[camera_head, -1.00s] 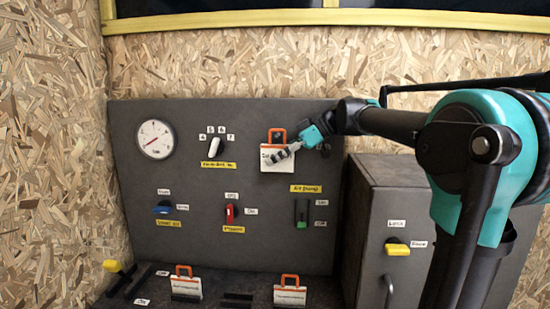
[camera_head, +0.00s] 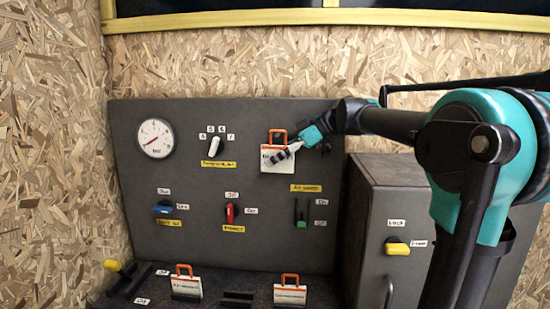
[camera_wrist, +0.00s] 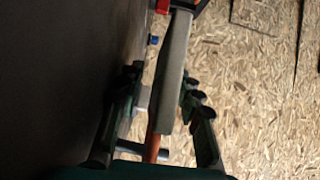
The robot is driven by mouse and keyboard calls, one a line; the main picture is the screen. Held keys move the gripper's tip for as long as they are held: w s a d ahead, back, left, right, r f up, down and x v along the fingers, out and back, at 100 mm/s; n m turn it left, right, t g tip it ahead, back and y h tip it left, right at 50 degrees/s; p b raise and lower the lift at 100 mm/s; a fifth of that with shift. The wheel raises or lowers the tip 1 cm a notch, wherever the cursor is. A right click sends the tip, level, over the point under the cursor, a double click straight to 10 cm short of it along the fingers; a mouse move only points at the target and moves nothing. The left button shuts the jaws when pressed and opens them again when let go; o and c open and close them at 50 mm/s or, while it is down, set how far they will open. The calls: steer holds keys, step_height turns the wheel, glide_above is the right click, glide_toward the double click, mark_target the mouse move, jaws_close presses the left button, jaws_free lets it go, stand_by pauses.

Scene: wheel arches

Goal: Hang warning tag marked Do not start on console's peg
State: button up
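A white warning tag (camera_head: 270,165) with an orange top loop hangs flat near the upper right of the grey console panel (camera_head: 240,260). Its lettering is too small to read, and the peg cannot be made out. My gripper (camera_head: 284,154) reaches in from the right, its fingers across the tag's front. In the wrist view, the tag (camera_wrist: 172,75) shows edge-on between my gripper's fingers (camera_wrist: 162,88), with its orange part nearest the palm. The fingers stand apart, with a gap visible on the left side of the tag.
Two more orange-topped tags (camera_head: 186,284) (camera_head: 290,292) stand in holders on the console's ledge. A gauge (camera_head: 155,138), several switches and a red handle (camera_head: 230,213) are on the panel. A grey cabinet (camera_head: 390,200) with a yellow knob stands close on the right.

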steer(key=shift+w+d, duration=0.15)
steer(key=shift+w, duration=0.15)
